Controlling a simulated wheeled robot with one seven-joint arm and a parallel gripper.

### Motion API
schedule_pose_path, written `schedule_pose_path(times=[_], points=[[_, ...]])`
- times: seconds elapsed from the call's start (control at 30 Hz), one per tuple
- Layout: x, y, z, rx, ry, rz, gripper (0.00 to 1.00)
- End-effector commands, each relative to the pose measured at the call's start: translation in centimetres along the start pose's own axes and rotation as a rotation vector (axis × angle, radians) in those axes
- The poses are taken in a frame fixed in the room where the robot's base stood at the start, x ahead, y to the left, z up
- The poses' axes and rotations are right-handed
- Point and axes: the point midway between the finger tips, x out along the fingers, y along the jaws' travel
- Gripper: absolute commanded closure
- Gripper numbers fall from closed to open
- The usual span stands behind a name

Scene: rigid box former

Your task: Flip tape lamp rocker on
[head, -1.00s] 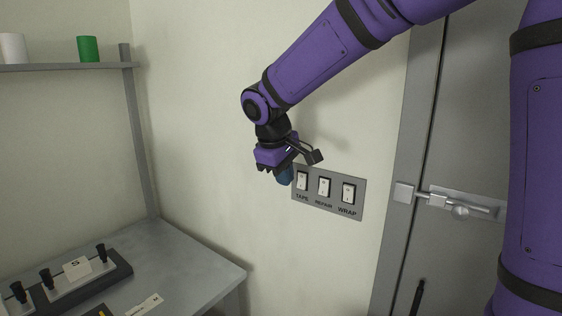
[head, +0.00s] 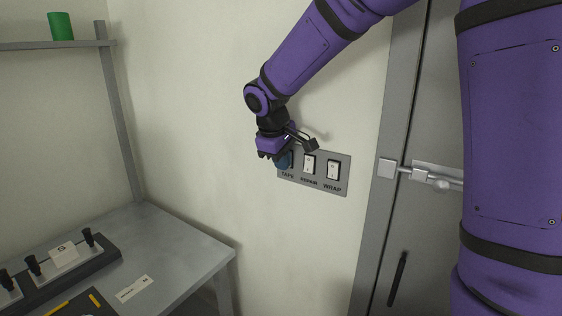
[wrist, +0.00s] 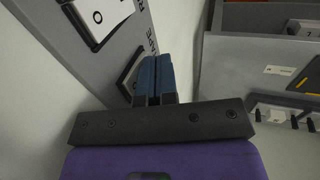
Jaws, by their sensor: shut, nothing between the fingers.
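The grey switch panel (head: 345,173) is on the wall, with white rockers in dark frames labelled TAPE, REPAIR and WRAP. The tape rocker at the left end is mostly hidden behind my gripper (head: 284,163) in the head view. In the wrist view, the dark frame of the tape rocker (wrist: 130,72) shows just left of my blue fingers (wrist: 155,75), which cover part of it. My gripper is shut and empty, its fingertips at the tape rocker. I cannot tell whether they touch it, or which way it is tipped.
The repair rocker (head: 309,164) and wrap rocker (head: 333,170) are close to the right of my gripper. A grey door with a bolt latch (head: 430,177) stands farther right. A grey table (head: 180,255) with a switch rack is at lower left, below a shelf with a green cup (head: 61,27).

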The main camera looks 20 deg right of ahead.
Motion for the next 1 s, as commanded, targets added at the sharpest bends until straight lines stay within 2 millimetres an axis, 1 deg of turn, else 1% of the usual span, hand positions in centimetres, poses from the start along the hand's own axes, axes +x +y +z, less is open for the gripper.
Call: schedule_pose_path(times=[0.07,0.33,0.73,1.0], points=[[0.4,0.4,0.0,0.001,-0.001,0.0,1.0],[0.2,0.4,0.0,0.0,0.0,0.0,1.0],[-1.2,0.9,0.0,0.001,0.001,0.001,1.0],[-1.3,1.0,0.0,0.001,0.0,0.002,1.0]])
